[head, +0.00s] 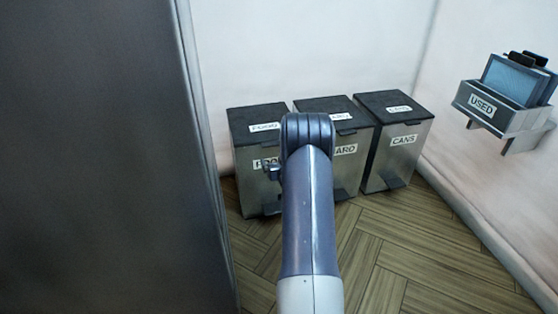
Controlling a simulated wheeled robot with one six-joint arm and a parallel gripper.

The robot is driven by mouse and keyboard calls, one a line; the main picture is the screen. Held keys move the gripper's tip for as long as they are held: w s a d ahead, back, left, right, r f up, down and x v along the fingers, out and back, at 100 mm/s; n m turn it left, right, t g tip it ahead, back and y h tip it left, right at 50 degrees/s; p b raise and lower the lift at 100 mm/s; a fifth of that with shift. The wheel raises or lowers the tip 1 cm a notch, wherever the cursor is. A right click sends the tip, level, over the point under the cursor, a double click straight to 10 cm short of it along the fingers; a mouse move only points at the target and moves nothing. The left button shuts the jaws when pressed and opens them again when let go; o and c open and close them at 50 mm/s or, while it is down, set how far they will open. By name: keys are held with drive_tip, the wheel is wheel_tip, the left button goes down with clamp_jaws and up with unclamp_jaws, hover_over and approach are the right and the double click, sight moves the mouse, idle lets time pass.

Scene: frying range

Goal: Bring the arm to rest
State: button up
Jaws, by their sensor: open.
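My arm (311,215) reaches up from the bottom of the head view to a dark rounded joint (307,130) in front of the bins. A small dark part (272,172) sticks out at the left of the arm, below that joint; I cannot tell what it is. My gripper's fingers do not show and seem hidden behind the arm. I see nothing held.
Three lidded metal bins stand by the back wall: a food bin (248,158), a partly covered middle bin (345,178) and a cans bin (396,160). A "USED" holder (503,118) hangs on the right wall. A tall dark panel (100,160) fills the left. Floor (430,250) is clear at right.

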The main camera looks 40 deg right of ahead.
idle(0.6)
drive_tip(key=b+x, duration=0.3)
drive_tip(key=x, duration=0.7)
drive_tip(key=shift+w+r, duration=0.2)
drive_tip(key=shift+w, duration=0.2)
drive_tip(key=shift+d, duration=0.1)
